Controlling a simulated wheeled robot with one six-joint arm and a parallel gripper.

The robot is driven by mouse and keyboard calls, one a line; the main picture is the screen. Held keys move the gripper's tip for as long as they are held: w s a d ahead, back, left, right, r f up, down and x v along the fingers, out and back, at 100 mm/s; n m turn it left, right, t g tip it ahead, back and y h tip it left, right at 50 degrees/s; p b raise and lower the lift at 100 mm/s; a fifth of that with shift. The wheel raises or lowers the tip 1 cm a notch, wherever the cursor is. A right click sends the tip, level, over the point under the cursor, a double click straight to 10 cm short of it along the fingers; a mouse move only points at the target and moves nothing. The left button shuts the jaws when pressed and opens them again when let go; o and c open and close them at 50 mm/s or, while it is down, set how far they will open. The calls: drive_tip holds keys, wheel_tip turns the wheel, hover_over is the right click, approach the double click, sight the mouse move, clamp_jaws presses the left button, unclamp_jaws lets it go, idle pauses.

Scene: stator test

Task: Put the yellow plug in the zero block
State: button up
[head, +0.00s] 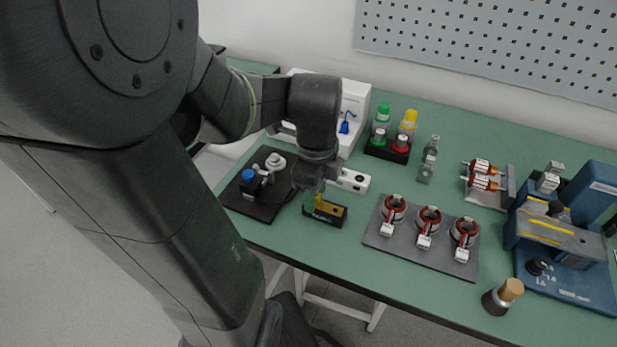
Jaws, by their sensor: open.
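A small black block (321,217) with a pale label on its front stands near the table's front edge. I take it to be the zero block, but the label is too small to read. A yellow part (331,208) shows at its top; I cannot tell whether this is the yellow plug or part of the block. My gripper (321,191) is open, pointing down just above and behind the block's left part. The arm hides some of this area. I cannot tell whether the fingers touch anything.
A dark plate (265,212) with a blue-knobbed fixture lies left. A white piece (353,181) sits close behind the block. A grey tray (402,254) with three wound stators lies right.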

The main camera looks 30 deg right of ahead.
wheel_tip(320, 180, up, 14)
drive_tip(key=p, duration=0.2)
drive_tip(key=shift+p, duration=0.3)
drive_tip(key=shift+f, duration=0.1)
idle(1.3)
